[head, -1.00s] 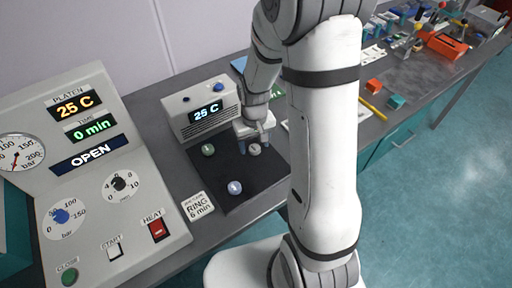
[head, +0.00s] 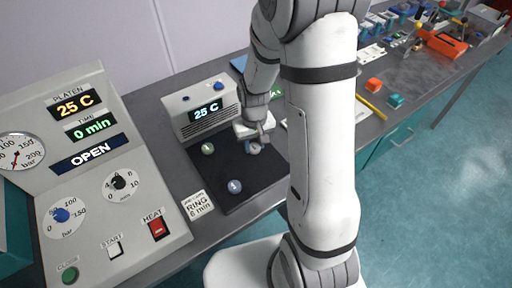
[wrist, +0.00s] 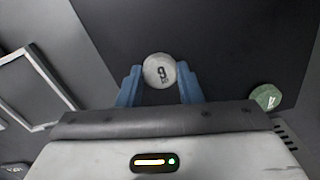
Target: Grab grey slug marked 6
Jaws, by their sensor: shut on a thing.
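The grey slug (wrist: 158,69) is a small pale round piece on the dark mat, held between my two blue fingertips in the wrist view. Its dark digit looks like a 9 as pictured, which could be a 6 seen upside down; smaller marks beside it are unclear. My gripper (wrist: 160,80) is shut on it. In the head view my gripper (head: 253,147) is low over the right part of the mat, with the grey slug (head: 255,149) at its fingertips. I cannot tell whether the slug is lifted off the mat.
A green slug (head: 208,148) lies left on the dark mat (head: 222,168); it also shows in the wrist view (wrist: 266,97). A bluish slug (head: 235,186) lies near the mat's front. Behind stands a box reading 25 C (head: 200,112); the press panel (head: 110,165) is at left.

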